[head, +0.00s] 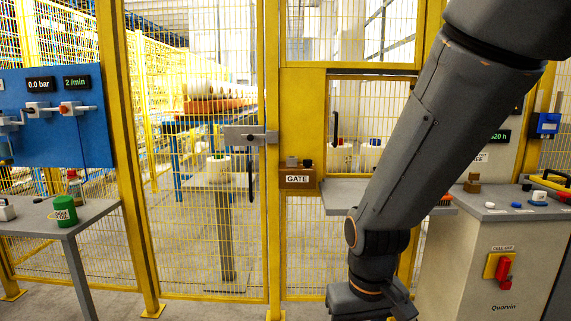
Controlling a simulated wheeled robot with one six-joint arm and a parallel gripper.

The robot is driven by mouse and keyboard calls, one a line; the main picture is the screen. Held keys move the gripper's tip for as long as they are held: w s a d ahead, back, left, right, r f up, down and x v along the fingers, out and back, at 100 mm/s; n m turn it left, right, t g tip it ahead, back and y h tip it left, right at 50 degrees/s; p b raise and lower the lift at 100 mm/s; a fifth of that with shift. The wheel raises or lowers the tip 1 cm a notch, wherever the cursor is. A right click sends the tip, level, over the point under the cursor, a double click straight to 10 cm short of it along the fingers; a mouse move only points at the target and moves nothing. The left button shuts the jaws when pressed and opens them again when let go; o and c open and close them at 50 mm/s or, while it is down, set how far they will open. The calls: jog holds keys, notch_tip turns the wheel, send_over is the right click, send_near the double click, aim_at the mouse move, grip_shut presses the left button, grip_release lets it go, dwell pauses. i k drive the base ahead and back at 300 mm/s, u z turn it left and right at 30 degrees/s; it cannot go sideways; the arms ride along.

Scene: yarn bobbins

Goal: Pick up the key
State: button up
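I cannot make out a key for certain in the head view. Small objects lie on the grey cabinet top (490,203) at the right, among them a blue piece (516,205) and a white piece with red (538,197), too small to identify surely. A red handle (504,271) sits on a yellow plate on the cabinet front. A brown box labelled GATE (297,180) is fixed beside the gate latch (250,136), with small dark parts on top. My arm crosses the right half of the picture; my gripper is not in view.
A yellow mesh fence with a closed gate (205,240) stands ahead. A grey table (90,215) with a green container (64,211) is at the left, below a blue panel (50,140). A grey shelf (338,211) is partly behind my arm. Bobbins stand beyond the fence.

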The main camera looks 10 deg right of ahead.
aim_at(473, 177)
jog(key=i, duration=0.85)
jog(key=z, duration=0.75)
jog(key=i, duration=0.8)
jog(key=z, duration=0.8)
